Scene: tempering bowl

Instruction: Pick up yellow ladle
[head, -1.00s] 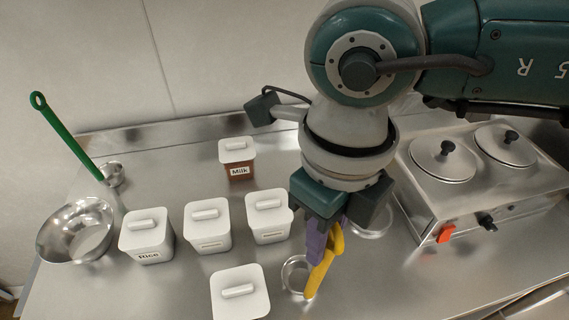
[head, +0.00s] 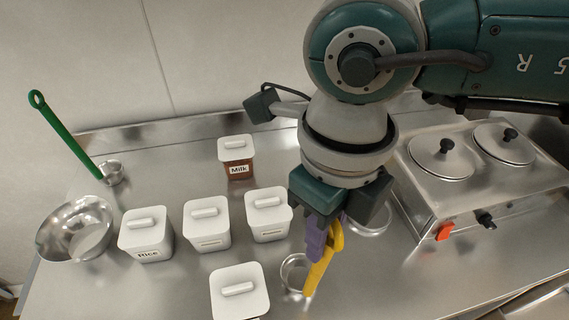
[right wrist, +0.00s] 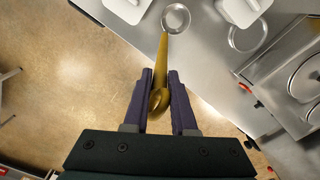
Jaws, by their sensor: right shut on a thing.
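The yellow ladle (head: 321,268) has a yellow handle and a small metal cup (head: 294,273). My right gripper (head: 326,240), with purple fingers, is shut on the handle. In the right wrist view the ladle (right wrist: 162,62) runs forward from between the fingers of the gripper (right wrist: 160,98) to its round cup (right wrist: 175,18). The cup is at or just above the metal counter; I cannot tell whether it touches. My left gripper is not in view.
White lidded canisters (head: 207,224) stand left of the ladle, one close to its cup. A brown Milk container (head: 238,160) is behind. A green ladle (head: 62,130) and metal bowl (head: 68,232) are at far left. A two-lid metal warmer (head: 455,200) stands right.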

